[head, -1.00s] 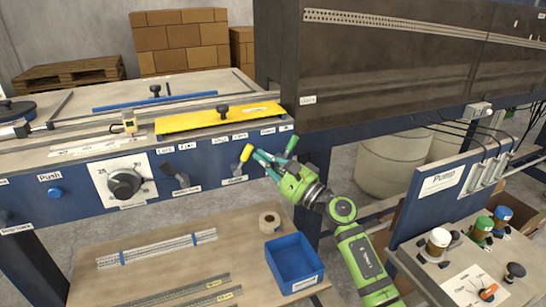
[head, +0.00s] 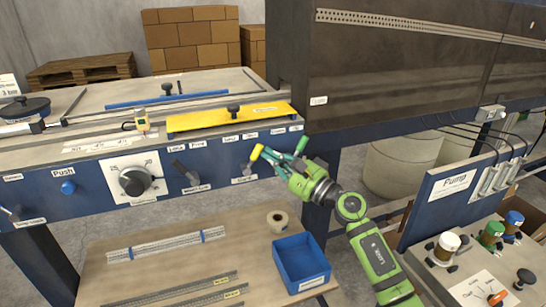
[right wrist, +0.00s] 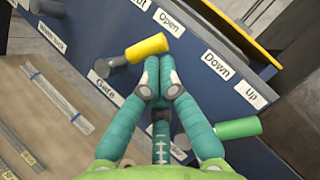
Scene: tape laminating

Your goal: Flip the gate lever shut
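The gate lever has a yellow cylindrical handle (head: 256,152) and stands out from the blue front panel above a small label. In the right wrist view its yellow handle (right wrist: 147,47) lies between the "Gate" and "Open" labels. My right gripper (head: 266,155) is at the right side of this handle. In the right wrist view the teal fingers of the gripper (right wrist: 158,68) are together, with nothing visible between them. Their tips are right beside the handle; I cannot tell whether they touch. My left gripper is not in view.
A green-handled lever (head: 301,144) stands close to the right of my gripper, near the "Down" and "Up" labels. A black lever (head: 185,172) and a dial (head: 134,181) are farther left. A blue bin (head: 301,262) and a tape roll (head: 278,221) lie on the lower shelf.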

